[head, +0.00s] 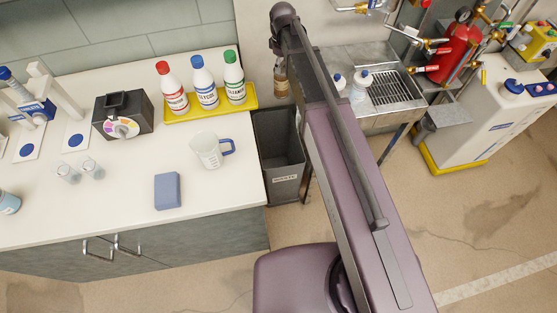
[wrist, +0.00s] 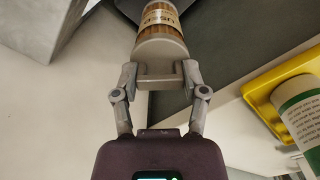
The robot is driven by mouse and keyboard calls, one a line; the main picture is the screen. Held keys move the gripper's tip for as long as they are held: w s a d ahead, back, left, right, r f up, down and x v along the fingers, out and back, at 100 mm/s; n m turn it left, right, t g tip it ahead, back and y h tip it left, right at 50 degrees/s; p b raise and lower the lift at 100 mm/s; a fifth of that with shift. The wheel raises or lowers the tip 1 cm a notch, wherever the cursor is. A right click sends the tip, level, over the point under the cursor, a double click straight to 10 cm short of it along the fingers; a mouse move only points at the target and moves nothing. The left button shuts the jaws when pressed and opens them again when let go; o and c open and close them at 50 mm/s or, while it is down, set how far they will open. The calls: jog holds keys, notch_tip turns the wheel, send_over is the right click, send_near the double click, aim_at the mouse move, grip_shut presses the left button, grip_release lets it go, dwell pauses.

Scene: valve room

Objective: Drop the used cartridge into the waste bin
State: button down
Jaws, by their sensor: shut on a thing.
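In the wrist view the cartridge (wrist: 160,25) shows a brown ribbed band with lettering and a pale grey end. My gripper (wrist: 160,78) is shut on this pale end. The waste bin (head: 282,188) is a dark grey open bin with a white label, standing on the floor right of the counter. The cartridge appears above the bin's far rim; its exact height is unclear.
The white counter (head: 130,210) ends just left of the bin. A yellow tray (head: 190,120) with red-, blue- and green-capped bottles stands near that edge; it also shows in the wrist view (wrist: 262,95). A metal sink (head: 385,90) lies right of my arm.

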notch_tip(320, 180, down, 28)
jog(key=b, duration=2.7)
jog(key=shift+r+b, duration=0.15)
jog(key=shift+b, duration=0.15)
jog(key=shift+f+b, duration=3)
jog(key=shift+c, duration=0.2)
grip_release()
jog(key=shift+s, duration=0.1)
